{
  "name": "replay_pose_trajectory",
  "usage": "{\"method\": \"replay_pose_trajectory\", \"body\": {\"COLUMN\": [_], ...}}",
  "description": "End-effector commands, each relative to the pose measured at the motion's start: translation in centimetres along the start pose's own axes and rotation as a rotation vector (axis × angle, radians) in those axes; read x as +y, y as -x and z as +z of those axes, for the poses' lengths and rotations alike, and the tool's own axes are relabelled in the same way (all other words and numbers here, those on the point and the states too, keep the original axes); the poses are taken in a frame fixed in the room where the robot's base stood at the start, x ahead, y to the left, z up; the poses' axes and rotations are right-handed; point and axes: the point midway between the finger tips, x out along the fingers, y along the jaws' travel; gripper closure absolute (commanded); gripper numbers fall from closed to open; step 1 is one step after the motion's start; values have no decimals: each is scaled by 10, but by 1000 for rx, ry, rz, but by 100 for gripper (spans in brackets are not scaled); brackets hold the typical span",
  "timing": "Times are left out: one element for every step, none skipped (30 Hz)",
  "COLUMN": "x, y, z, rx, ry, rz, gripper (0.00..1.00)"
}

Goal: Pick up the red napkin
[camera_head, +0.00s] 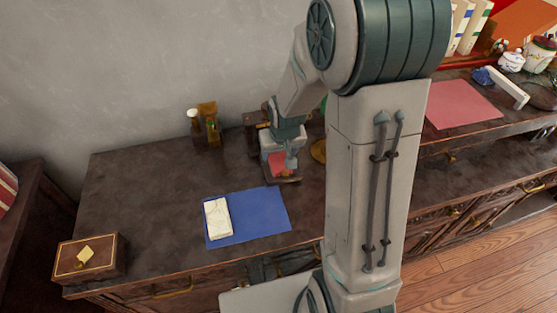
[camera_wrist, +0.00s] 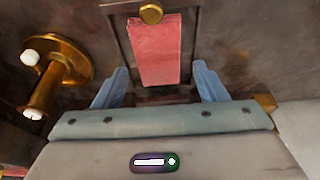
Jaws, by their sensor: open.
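The red napkin (camera_wrist: 156,52) lies in a dark wooden holder (camera_wrist: 118,32) in the wrist view, with a round brass knob at the holder's far end. In the head view a small part of the red napkin (camera_head: 278,160) shows at my gripper (camera_head: 282,168), on the dresser top near the wall. In the wrist view my gripper (camera_wrist: 160,88) is open, with one blue-grey finger on each side of the napkin's near end. The fingers look apart from the napkin. How far they are above it I cannot tell.
A brass candlestick (camera_wrist: 62,62) stands left of the holder in the wrist view. In the head view a blue mat (camera_head: 265,212) bears a folded cream napkin (camera_head: 217,218). A wooden box (camera_head: 90,257) sits at the left front. The dresser top (camera_head: 140,190) is clear at left.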

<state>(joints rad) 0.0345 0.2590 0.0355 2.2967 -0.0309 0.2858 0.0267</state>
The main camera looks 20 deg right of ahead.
Motion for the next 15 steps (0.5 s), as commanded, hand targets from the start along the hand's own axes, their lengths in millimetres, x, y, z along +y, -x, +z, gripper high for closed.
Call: {"method": "replay_pose_trajectory", "body": {"x": [1,2,2,2,2,2,2,2,2,2,2,2,2,2,2], "y": [-8,-13,-18,-22,-26,-30,-33,-35,-38,-39,-40,-41,-41,-41,-41], "z": [0,-1,-2,-2,-2,-2,-2,-2,-3,-3,-3,-3,-3,-3,-3], "rx": [-3,-4,-4,-4,-4,-4,-3,-2,-1,0,0,0,0,0,1], "ry": [-1,-1,-1,-1,0,0,0,0,-1,-1,-1,-1,-1,-1,-1], "rz": [0,0,0,0,0,0,0,0,0,0,0,0,0,0,0], "gripper": [35,35,35,35,35,35,35,35,35,35,35,35,35,35,35]}}
